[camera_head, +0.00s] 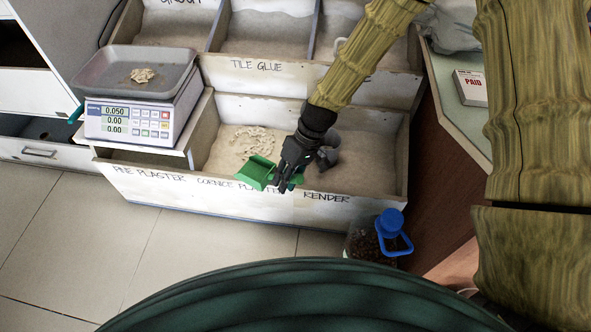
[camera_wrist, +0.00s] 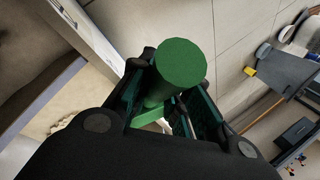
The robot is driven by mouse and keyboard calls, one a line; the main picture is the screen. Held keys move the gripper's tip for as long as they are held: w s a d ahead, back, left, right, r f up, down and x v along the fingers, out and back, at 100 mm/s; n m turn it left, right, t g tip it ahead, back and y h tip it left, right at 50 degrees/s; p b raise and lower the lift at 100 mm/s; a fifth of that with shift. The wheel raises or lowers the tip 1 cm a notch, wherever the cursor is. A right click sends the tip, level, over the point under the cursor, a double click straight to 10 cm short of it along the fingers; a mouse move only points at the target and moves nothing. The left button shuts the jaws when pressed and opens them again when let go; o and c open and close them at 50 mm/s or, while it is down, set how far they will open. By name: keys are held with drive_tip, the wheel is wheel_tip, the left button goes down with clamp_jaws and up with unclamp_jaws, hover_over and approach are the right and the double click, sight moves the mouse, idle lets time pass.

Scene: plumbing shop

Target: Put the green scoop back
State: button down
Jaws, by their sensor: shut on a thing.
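The green scoop (camera_head: 257,172) is held over the front part of the lower wooden bin (camera_head: 118,178), near the labels "CORNICE PLASTER" and "RENDER". My gripper (camera_head: 284,182) is shut on the scoop. In the wrist view the round end of the scoop's green handle (camera_wrist: 181,64) sits between the dark fingers (camera_wrist: 168,100). Pale plaster (camera_head: 254,141) lies in the bin behind the scoop. I cannot tell whether the scoop touches the bin. The fingers hide part of the scoop.
A scale (camera_head: 137,112) with a tray (camera_head: 104,65) of pale material stands at the left, its display reading 0.050. A grey object (camera_head: 329,157) is in the bin beside my gripper. A blue-capped jar (camera_head: 389,224) stands in front at the right. Tiled floor at the left is clear.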

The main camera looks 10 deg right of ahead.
drive_tip(key=w+d+f+b, duration=0.3)
drive_tip(key=w+d+f, duration=0.1)
drive_tip(key=w, duration=0.2)
drive_tip(key=shift+w+d+f+b, duration=0.15)
drive_tip(key=shift+w+d+b, duration=0.15)
drive_tip(key=shift+w+b, duration=0.1)
drive_tip(key=shift+f, duration=0.6)
drive_tip(key=c, duration=1.3)
unclamp_jaws()
drive_tip(key=shift+c, duration=0.2)
drive_tip(key=shift+r, duration=0.1)
drive_tip(key=p+v, duration=0.4)
drive_tip(key=v, duration=0.9)
drive_tip(key=shift+a+p, duration=0.15)
drive_tip(key=shift+p, duration=0.15)
drive_tip(key=shift+s, duration=0.15)
